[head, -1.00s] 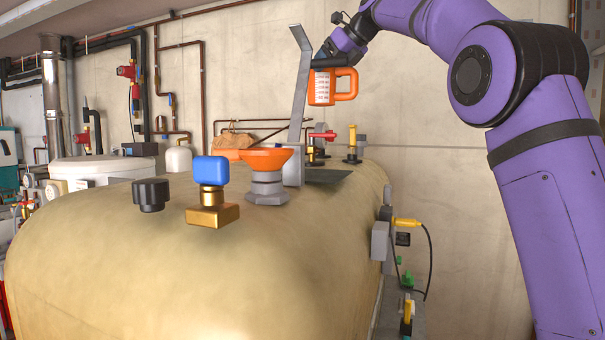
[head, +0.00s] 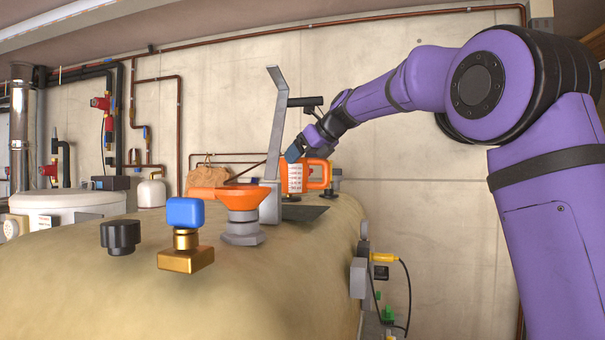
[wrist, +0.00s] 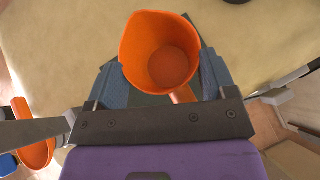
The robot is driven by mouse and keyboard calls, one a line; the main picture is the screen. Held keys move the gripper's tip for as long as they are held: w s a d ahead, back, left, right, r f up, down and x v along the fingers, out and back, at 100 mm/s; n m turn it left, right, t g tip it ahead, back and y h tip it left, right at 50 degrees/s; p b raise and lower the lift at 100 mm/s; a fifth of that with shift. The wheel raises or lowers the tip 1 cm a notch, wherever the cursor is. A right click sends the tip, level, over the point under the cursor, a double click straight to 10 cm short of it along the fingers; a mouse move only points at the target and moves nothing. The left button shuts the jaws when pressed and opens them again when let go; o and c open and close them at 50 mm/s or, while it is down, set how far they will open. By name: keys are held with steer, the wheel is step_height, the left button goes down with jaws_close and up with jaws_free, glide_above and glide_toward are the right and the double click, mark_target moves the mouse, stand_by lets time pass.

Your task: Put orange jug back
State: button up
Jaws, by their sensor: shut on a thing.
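The orange jug (head: 293,176) has a white measuring label and a handle on its right. It is upright behind the tall grey bracket (head: 274,135), low above the dark plate (head: 303,213) on the tank top. I cannot tell whether it touches the plate. My gripper (head: 300,150) reaches it from the upper right. In the wrist view my gripper (wrist: 162,66) has one blue-grey finger on each side of the jug (wrist: 160,45), shut on it. The jug looks empty, and its handle points toward the wrist.
The beige tank (head: 200,285) fills the foreground.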

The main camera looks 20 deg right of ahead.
mark_target(305, 170)
steer(key=shift+f, duration=2.1)
steer(key=shift+f, duration=0.1)
steer(key=o, duration=1.3)
steer(key=shift+c, duration=0.2)
steer(key=shift+s+d+r, duration=0.15)
steer(key=shift+s+r, duration=0.05)
steer(key=shift+r, duration=0.05)
steer(key=v, duration=1.1)
steer(key=shift+s, duration=0.15)
